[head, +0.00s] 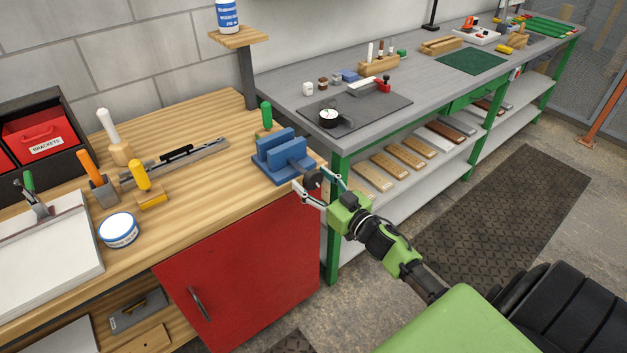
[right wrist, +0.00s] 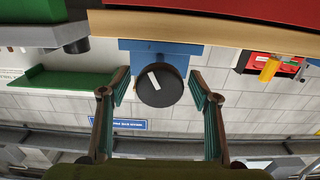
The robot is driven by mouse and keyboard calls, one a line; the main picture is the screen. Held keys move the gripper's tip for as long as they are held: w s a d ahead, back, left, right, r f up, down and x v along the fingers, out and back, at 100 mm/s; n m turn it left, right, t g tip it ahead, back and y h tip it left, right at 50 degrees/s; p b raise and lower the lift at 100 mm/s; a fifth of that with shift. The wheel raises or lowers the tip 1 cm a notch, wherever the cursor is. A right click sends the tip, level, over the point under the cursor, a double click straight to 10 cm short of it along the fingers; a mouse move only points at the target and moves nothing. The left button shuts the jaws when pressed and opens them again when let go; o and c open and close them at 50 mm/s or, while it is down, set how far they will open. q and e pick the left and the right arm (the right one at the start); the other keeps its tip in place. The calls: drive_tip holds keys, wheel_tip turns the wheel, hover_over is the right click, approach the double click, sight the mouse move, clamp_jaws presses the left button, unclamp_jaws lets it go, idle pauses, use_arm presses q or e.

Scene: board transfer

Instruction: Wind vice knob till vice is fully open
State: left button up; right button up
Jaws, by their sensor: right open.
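The blue vice (head: 281,157) sits at the right end of the wooden bench, its two upright jaws a little apart. Its dark round knob (head: 313,177) faces out past the bench's right edge. In the right wrist view the knob (right wrist: 160,85) is a black disc with a white mark, in front of the blue vice body (right wrist: 185,50). My right gripper (head: 317,187) is at the knob. In the right wrist view its open fingers (right wrist: 160,92) stand on both sides of the knob with gaps, not touching it. My left gripper is not in view.
The wooden bench (head: 190,190) has a red cabinet door (head: 238,253) below. Orange, yellow and green handled tools and a round tin (head: 118,230) stand on it. A grey workbench (head: 345,125) with green legs is behind my right gripper. A dark floor mat (head: 510,215) lies right.

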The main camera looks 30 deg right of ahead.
drive_tip(key=shift+c, duration=0.4)
drive_tip(key=c, duration=1)
drive_tip(key=shift+n, duration=0.4)
drive_tip(key=n, duration=0.3)
drive_tip(key=shift+n, duration=0.3)
drive_tip(key=n, duration=0.4)
drive_tip(key=shift+d+n+b, duration=0.1)
drive_tip(key=shift+n+b, duration=0.2)
drive_tip(key=shift+b, duration=0.1)
drive_tip(key=n+b, duration=0.1)
drive_tip(key=n, duration=0.3)
drive_tip(key=shift+n, duration=0.3)
drive_tip(key=n+b, duration=0.1)
drive_tip(key=n, duration=0.3)
drive_tip(key=shift+r, duration=0.1)
drive_tip(key=shift+n, duration=0.3)
